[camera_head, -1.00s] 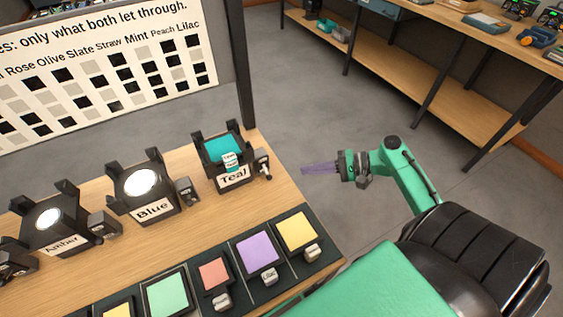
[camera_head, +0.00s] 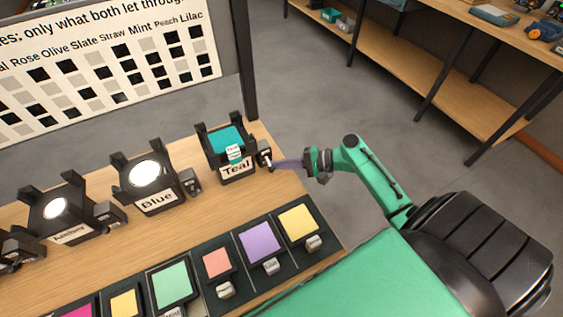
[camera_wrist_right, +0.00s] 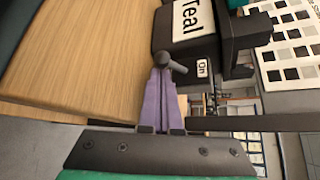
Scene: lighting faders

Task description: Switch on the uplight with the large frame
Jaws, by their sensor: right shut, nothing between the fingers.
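The Teal uplight (camera_head: 237,169) is a black box at the right end of the row, with a tagged teal frame (camera_head: 227,140) on top; its face looks unlit. A switch box (camera_head: 264,150) with a small lever is on its right side. In the right wrist view the grey lever (camera_wrist_right: 172,64) sits beside an "On" label (camera_wrist_right: 202,69). My right gripper (camera_head: 275,164) is shut and empty, its purple fingertips at the lever, seemingly touching it. The fingers also show in the right wrist view (camera_wrist_right: 160,80). My left gripper is not in view.
The Blue uplight (camera_head: 155,201) and the Amber uplight (camera_head: 71,233) glow white to the left. Coloured frames, including a lilac one (camera_head: 260,241) and a yellow one (camera_head: 298,222), lie in dark trays at the front. A chart board (camera_head: 110,75) stands behind. Floor is open at right.

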